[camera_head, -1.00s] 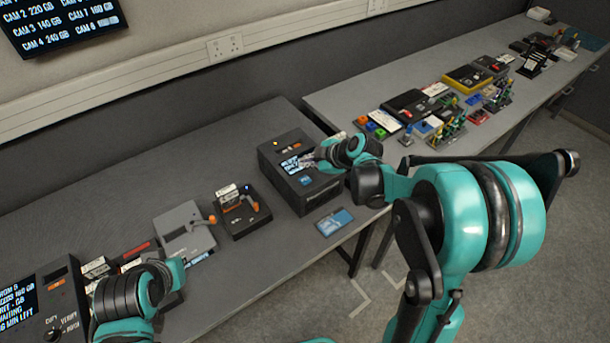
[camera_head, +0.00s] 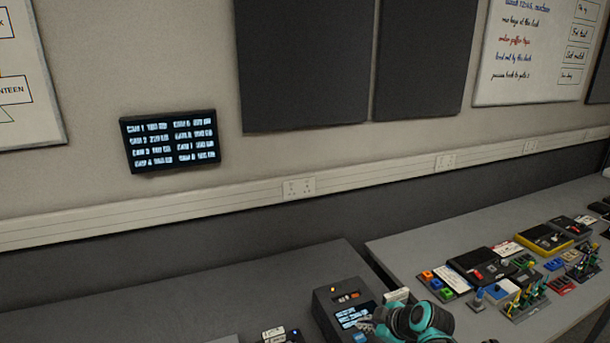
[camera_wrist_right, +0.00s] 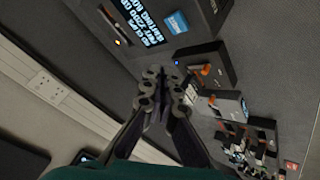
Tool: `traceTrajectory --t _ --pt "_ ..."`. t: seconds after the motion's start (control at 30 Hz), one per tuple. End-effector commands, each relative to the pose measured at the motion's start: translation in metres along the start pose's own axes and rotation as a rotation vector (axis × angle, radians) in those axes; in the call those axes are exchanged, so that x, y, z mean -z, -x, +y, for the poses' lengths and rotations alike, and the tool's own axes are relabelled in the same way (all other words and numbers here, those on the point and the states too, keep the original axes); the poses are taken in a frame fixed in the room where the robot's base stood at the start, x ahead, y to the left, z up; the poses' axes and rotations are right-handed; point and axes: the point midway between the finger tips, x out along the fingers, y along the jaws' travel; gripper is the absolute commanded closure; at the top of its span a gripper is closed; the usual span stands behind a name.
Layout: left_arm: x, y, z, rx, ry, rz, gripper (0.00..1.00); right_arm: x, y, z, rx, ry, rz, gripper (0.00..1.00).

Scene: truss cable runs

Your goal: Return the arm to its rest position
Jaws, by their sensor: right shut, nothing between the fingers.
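My right gripper (camera_head: 368,326) shows at the bottom of the head view, a teal and black wrist with small grey fingers. It is beside the dark box with a lit screen (camera_head: 340,297); I cannot tell from the head view whether it touches the box. In the right wrist view my right gripper (camera_wrist_right: 166,90) has its fingers together with nothing between them, and the box's lit screen (camera_wrist_right: 146,22) is above it in the picture. My left gripper is outside both views.
A grey table (camera_head: 230,300) runs along the wall. A second table (camera_head: 400,262) at right carries several small devices, including a yellow-edged case (camera_head: 541,238) and a board of coloured blocks (camera_head: 440,285). A wall screen (camera_head: 170,140) hangs above the trunking.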

Motion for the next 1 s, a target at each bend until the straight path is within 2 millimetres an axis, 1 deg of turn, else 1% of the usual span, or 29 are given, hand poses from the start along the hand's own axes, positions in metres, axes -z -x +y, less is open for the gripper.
traceTrajectory --t 0.03,0.13,0.23,0.4,0.5,0.6,0.7,0.8,1.0 --pt "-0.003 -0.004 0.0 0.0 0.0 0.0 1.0 0.002 0.013 -0.016 0.001 -0.066 -0.024 1.0" --pt "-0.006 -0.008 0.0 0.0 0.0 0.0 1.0 0.002 0.04 -0.043 -0.015 -0.236 -0.081 1.0" --pt "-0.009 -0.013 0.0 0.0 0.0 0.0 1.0 -0.003 0.064 -0.07 -0.046 -0.404 -0.133 1.0" --pt "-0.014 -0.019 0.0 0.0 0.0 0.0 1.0 -0.022 0.099 -0.117 -0.129 -0.68 -0.199 1.0" --pt "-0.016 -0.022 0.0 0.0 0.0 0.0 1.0 -0.035 0.113 -0.139 -0.182 -0.819 -0.218 1.0" --pt "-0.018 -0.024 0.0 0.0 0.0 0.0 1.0 -0.046 0.121 -0.155 -0.227 -0.922 -0.227 1.0" --pt "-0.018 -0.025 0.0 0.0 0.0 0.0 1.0 -0.053 0.126 -0.164 -0.257 -0.99 -0.228 1.0" --pt "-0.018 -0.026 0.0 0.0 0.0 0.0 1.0 -0.056 0.128 -0.167 -0.271 -1.019 -0.228 1.0" --pt "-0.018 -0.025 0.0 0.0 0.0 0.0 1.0 -0.056 0.129 -0.167 -0.274 -1.027 -0.228 1.0"
